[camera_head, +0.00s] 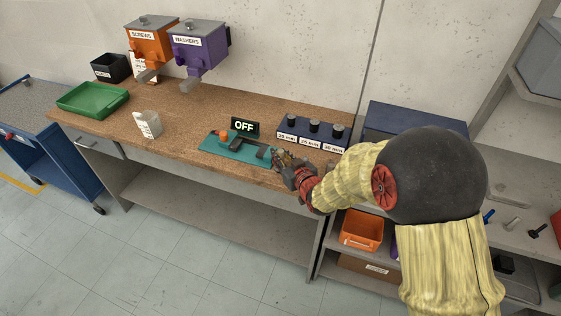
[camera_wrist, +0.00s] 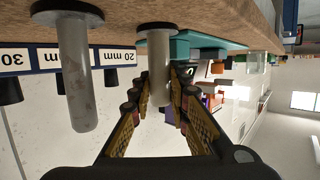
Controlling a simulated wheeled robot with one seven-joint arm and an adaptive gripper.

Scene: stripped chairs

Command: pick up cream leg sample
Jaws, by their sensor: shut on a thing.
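In the wrist view, which looks upside down, my gripper (camera_wrist: 163,98) has its fingers on either side of a pale cream-grey cylindrical leg (camera_wrist: 159,62) and is shut on it. This leg has a round black foot (camera_wrist: 158,27) at the bench surface; I cannot tell whether it still touches. A second, greyer leg (camera_wrist: 76,75) with a black foot stands beside it, outside the fingers. In the head view my gripper (camera_head: 284,163) is low over the bench's front edge, by the teal mat, and hides the held leg.
The teal mat (camera_head: 212,143) carries a dark fixture with an orange knob beside an OFF sign (camera_head: 244,126). A blue rack (camera_head: 288,131) with size labels stands behind my gripper. A white carton (camera_head: 148,124) and green tray (camera_head: 92,100) are further left. The bench (camera_head: 185,128) is clear between carton and mat.

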